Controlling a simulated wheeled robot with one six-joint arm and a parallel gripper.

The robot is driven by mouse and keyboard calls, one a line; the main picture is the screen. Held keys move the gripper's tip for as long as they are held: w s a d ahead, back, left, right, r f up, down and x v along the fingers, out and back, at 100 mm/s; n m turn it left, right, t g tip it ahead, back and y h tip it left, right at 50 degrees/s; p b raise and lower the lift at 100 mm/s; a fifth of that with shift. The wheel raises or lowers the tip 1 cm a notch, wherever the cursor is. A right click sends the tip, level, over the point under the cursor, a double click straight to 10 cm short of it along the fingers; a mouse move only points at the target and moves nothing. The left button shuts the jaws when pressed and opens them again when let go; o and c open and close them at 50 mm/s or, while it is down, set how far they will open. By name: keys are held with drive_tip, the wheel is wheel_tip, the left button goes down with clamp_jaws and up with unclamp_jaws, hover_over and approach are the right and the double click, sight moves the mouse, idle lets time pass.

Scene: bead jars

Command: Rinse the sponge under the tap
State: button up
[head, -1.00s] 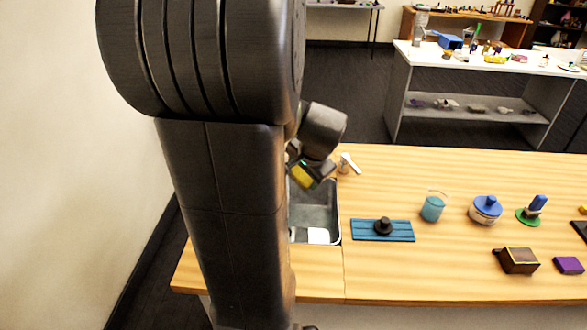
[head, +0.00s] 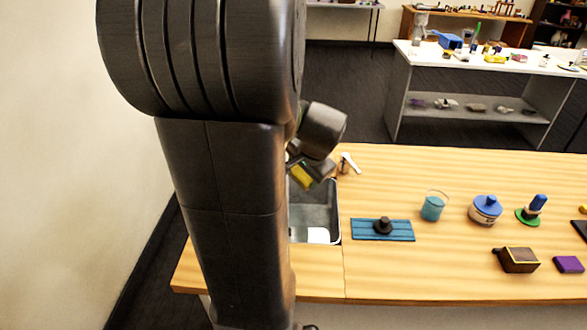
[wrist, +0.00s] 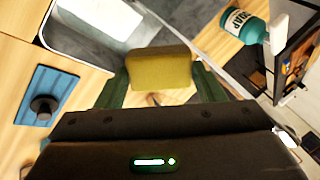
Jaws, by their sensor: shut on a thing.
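A yellow sponge (wrist: 161,68) is held between the green fingers of my gripper (wrist: 160,82) in the wrist view. In the head view the sponge (head: 302,176) hangs above the back part of the sink, partly behind my arm. The grey metal sink (head: 313,217) is partly hidden by my arm; it also shows at the upper left of the wrist view (wrist: 88,45). A small white lever-like part (head: 349,162), perhaps of the tap, stands at the sink's back right corner. I cannot make out the spout or any running water.
A white block (head: 318,236) lies in the sink's front. A blue board with a black knob (head: 383,227) lies right of the sink, then a teal cup (head: 432,208) and a blue-lidded jar (head: 486,208). A teal soap bottle (wrist: 243,25) shows in the wrist view.

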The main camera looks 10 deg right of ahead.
sight(305, 179)
drive_tip(key=s+r+p, duration=0.2)
drive_tip(key=s, duration=0.1)
drive_tip(key=shift+d+r, duration=0.15)
drive_tip(key=shift+r, duration=0.25)
drive_tip(key=shift+s+r+p, duration=0.2)
drive_tip(key=shift+s+r, duration=0.1)
drive_tip(key=shift+s, duration=0.2)
drive_tip(key=shift+s+r+p, duration=0.2)
drive_tip(key=shift+s+r, duration=0.1)
drive_tip(key=shift+s, duration=0.2)
drive_tip(key=shift+r, duration=0.1)
drive_tip(key=g+p, duration=0.2)
drive_tip(key=p, duration=0.1)
drive_tip(key=r+g+p, duration=0.1)
drive_tip(key=g+p, duration=0.1)
drive_tip(key=p, duration=0.2)
drive_tip(key=g+p, duration=0.1)
drive_tip(key=p, duration=0.3)
drive_tip(key=shift+r+g, duration=0.4)
